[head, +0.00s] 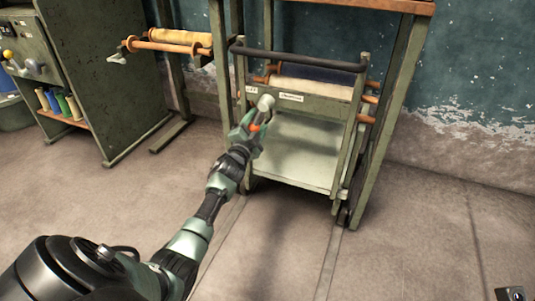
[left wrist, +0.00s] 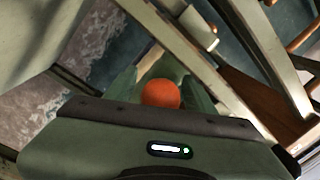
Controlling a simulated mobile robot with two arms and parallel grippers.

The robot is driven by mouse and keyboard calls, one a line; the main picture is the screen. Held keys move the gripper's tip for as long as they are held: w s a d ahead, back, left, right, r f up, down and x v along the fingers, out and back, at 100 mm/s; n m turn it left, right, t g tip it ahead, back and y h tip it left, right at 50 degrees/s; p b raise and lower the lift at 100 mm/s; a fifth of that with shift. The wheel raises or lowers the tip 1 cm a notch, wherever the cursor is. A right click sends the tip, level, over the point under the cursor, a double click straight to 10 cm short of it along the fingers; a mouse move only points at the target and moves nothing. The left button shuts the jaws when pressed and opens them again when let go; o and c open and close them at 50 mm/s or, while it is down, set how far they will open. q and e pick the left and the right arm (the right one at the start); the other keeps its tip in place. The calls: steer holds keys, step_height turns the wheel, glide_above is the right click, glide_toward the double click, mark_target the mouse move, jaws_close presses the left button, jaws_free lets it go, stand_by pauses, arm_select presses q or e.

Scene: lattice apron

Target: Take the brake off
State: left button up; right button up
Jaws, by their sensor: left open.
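A green-grey wheeled cart (head: 300,160) with a black push bar (head: 300,56) stands inside a taller frame. My left gripper (head: 250,127) is in front of the cart's left upright. An orange round knob (head: 255,127) shows at its fingers. In the left wrist view the orange knob (left wrist: 160,94) appears between the two open green fingers (left wrist: 163,82); I cannot tell whether they touch it. A grey round end (head: 265,102) shows just above the gripper. The gripper and arm hide what the knob is fixed to.
The cart carries a pale roll (head: 310,86) and a small label plate (head: 291,97). A wooden-ended roller rack (head: 180,42) and a green cabinet (head: 100,70) with knobs stand at the left. The floor (head: 430,240) in front is mostly clear.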

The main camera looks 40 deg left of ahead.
arm_select(q)
steer(key=w+d+n+g+b, duration=0.1)
steer(key=w+d+n+b, duration=0.1)
steer(key=d+n+b, duration=0.55)
steer(key=s+d+r+n+p, duration=0.1)
steer(key=s+d+p, duration=0.4)
steer(key=s+p, duration=0.35)
steer(key=s+d+f+g+h+p, duration=0.2)
steer(key=s+d+f+g+p, duration=0.1)
steer(key=f+p, duration=0.4)
steer(key=s+d+f+m+g+h+p, duration=0.1)
steer(key=s+d+f+p, duration=0.5)
steer(key=p, duration=0.6)
step_height(320, 180, down, 2)
steer(key=shift+s+d+f+g+h, duration=0.1)
steer(key=shift+s+d+g+h, duration=0.2)
steer(key=shift+s+g+h, duration=0.65)
steer(key=shift+w+m+y, duration=0.1)
steer(key=shift+m+y, duration=0.15)
